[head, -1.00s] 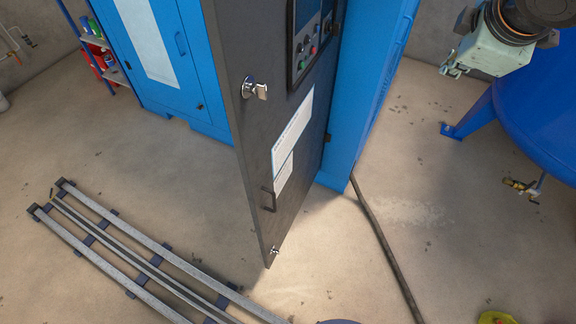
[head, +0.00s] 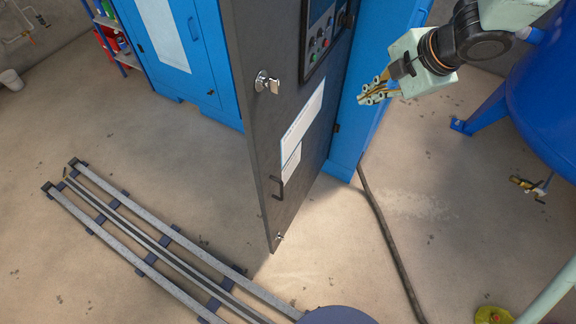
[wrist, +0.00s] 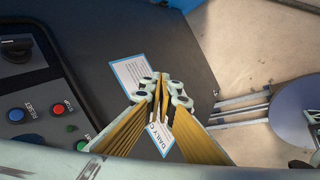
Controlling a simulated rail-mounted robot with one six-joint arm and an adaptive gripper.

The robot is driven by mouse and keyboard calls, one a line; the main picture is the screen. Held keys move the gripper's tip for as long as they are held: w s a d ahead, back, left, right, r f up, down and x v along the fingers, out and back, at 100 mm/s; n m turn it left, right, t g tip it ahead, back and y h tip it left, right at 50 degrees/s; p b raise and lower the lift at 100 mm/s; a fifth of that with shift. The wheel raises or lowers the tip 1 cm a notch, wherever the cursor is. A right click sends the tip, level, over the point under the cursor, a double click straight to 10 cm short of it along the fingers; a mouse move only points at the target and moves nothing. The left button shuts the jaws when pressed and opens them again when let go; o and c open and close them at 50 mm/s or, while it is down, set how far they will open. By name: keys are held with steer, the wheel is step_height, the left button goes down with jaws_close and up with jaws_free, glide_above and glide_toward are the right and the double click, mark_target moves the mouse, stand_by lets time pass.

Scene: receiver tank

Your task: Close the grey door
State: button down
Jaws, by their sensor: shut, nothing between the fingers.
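The grey door (head: 250,100) stands open, swung out from the blue cabinet (head: 370,120). It has a silver key lock, a dark handle (head: 277,188) low on its face, white paper labels and a control panel (head: 322,38). My gripper (head: 364,97) is shut and empty, to the right of the door and in front of the blue cabinet side. In the wrist view the shut fingers (wrist: 163,82) point toward the door face (wrist: 110,75), overlapping its labels. I cannot tell the gap between fingers and door. The handle is not clear in the wrist view.
Floor rails (head: 150,245) run along the lower left. A blue tank (head: 545,90) stands at the right, with a brass valve below it. A dark hose or strip (head: 385,225) lies on the floor. A shelf (head: 112,35) stands at the back left.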

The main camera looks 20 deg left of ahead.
steer(key=s+a+f+n+g+p, duration=0.1)
steer(key=s+a+f+n+g, duration=0.2)
steer(key=s+f, duration=0.2)
steer(key=s+a+f+n+g+p, duration=0.1)
steer(key=s+a+f+n+g, duration=0.1)
steer(key=s, duration=0.9)
step_height(320, 180, down, 3)
steer(key=shift+a+r+n+g+y, duration=0.15)
steer(key=shift+a+n+g+y, duration=0.2)
steer(key=shift+n+g, duration=0.7)
steer(key=shift+s+a, duration=0.1)
steer(key=shift+a, duration=0.05)
steer(key=s+a+f+b, duration=0.3)
steer(key=a+f+b, duration=0.1)
steer(key=a+f, duration=0.4)
steer(key=shift+a, duration=0.4)
steer(key=shift+m, duration=0.25)
